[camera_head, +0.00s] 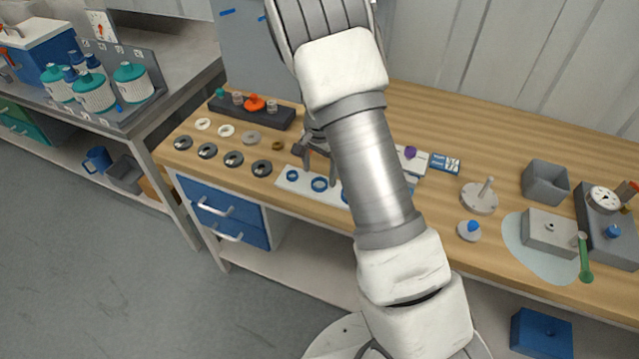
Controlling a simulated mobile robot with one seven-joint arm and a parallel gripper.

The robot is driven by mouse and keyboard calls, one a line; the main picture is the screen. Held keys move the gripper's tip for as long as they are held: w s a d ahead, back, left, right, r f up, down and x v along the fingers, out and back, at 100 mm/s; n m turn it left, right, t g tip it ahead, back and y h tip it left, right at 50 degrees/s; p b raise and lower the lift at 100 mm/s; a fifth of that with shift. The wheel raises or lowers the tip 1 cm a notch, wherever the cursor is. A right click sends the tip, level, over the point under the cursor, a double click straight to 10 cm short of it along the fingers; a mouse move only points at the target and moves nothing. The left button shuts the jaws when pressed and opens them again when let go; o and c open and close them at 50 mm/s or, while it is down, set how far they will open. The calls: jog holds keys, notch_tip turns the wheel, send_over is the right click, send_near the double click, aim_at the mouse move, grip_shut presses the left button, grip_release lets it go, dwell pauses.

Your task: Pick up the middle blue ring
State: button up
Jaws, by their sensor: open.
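A white strip (305,190) near the front edge of the wooden bench carries a row of blue rings. The left ring (293,176) and the middle blue ring (319,184) lie flat on it. A third ring (345,197) is mostly hidden behind my arm. My gripper (319,178) is open and points down, with its two fingers apart to the upper left and right of the middle ring in the picture. Its height above the ring is hard to tell. Nothing shows between its fingers.
Dark round discs (234,159) and pale rings (226,131) lie left of the strip. A dark rack (252,112) with coloured caps stands behind. Right of my arm are a round base with a post (479,197), a grey box (545,182) and a metal block (549,232).

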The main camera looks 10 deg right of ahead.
aim_at(319, 184)
jog(key=shift+f, duration=1.55)
jog(key=c, duration=1.4)
jog(key=shift+r, duration=0.15)
